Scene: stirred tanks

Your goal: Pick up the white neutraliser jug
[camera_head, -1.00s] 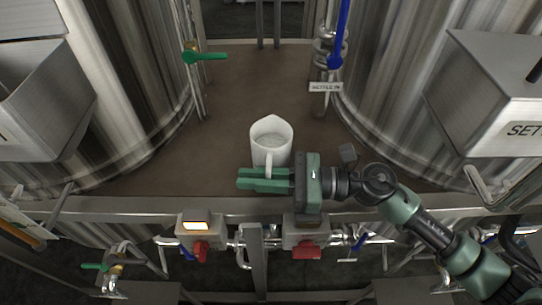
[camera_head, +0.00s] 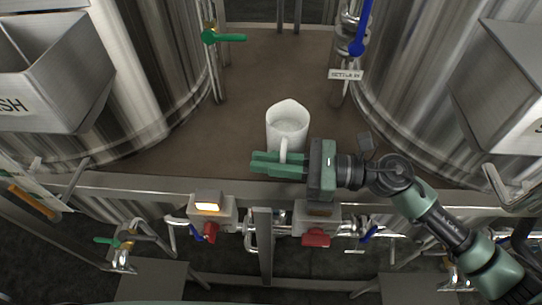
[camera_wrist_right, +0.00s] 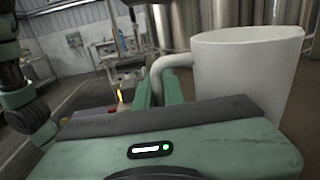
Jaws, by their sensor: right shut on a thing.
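The white neutraliser jug (camera_head: 287,120) is upright at the front of the brown deck, between the two steel tanks. Its open top shows a pale inside. My right gripper (camera_head: 266,165) reaches in from the right and is shut on the jug's handle, which faces the front. In the right wrist view the jug (camera_wrist_right: 245,75) stands to the right of the green fingers (camera_wrist_right: 158,88), and its curved handle comes down between them. I cannot tell whether the jug's base touches the deck. My left gripper is not in view.
A metal rail (camera_head: 150,189) runs along the deck's front edge. Two switch boxes with red knobs hang below it, the left one (camera_head: 208,205) with a lit lamp. A green-handled valve (camera_head: 225,38) and a blue-handled valve (camera_head: 359,40) stand behind. The deck behind the jug is clear.

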